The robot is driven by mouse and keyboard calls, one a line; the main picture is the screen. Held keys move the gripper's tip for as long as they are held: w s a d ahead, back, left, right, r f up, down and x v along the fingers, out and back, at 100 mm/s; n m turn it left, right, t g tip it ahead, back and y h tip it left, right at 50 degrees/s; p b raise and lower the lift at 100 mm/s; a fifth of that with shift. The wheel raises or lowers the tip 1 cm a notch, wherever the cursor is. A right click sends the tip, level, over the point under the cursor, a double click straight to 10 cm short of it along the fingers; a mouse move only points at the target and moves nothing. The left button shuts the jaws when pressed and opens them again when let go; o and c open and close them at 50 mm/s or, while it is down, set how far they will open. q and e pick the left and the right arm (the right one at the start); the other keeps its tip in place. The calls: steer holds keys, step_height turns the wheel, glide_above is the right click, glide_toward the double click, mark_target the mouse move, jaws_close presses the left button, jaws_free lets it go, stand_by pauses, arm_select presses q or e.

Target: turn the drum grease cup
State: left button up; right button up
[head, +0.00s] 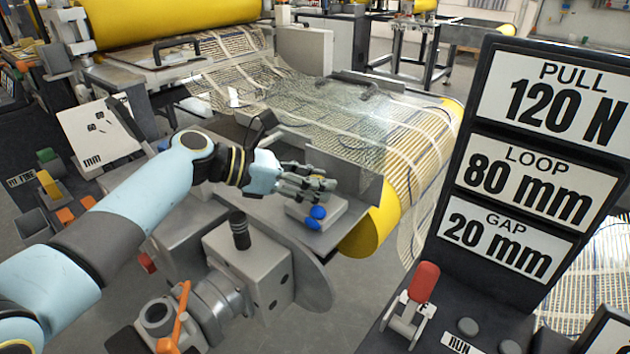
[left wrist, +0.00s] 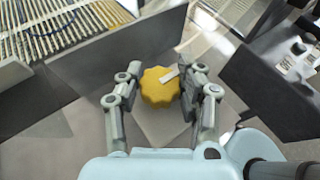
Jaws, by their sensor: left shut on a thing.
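The drum grease cup (left wrist: 158,86) is a yellow lobed cap with a white mark on its upper right, in the middle of the left wrist view. My left gripper (left wrist: 167,78) is shut on it, one finger on each side. In the head view, my left gripper (head: 322,182) is over the grey block beside the yellow drum (head: 372,228), and its fingers hide most of the cup. My right gripper is not in view.
Two blue knobs (head: 317,212) sit just below my left fingers. A grey upright plate (head: 345,172) stands behind them. A grey box with a black knob (head: 240,232) is in front. A dark sign panel (head: 470,262) with a red-handled switch (head: 424,283) stands at right.

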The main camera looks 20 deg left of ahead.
arm_select(q)
steer(key=o, duration=1.2)
steer(key=shift+a, duration=0.1)
steer(key=v, duration=1.1)
steer(key=shift+s+a+r, duration=0.2)
steer(key=shift+s+a, duration=0.05)
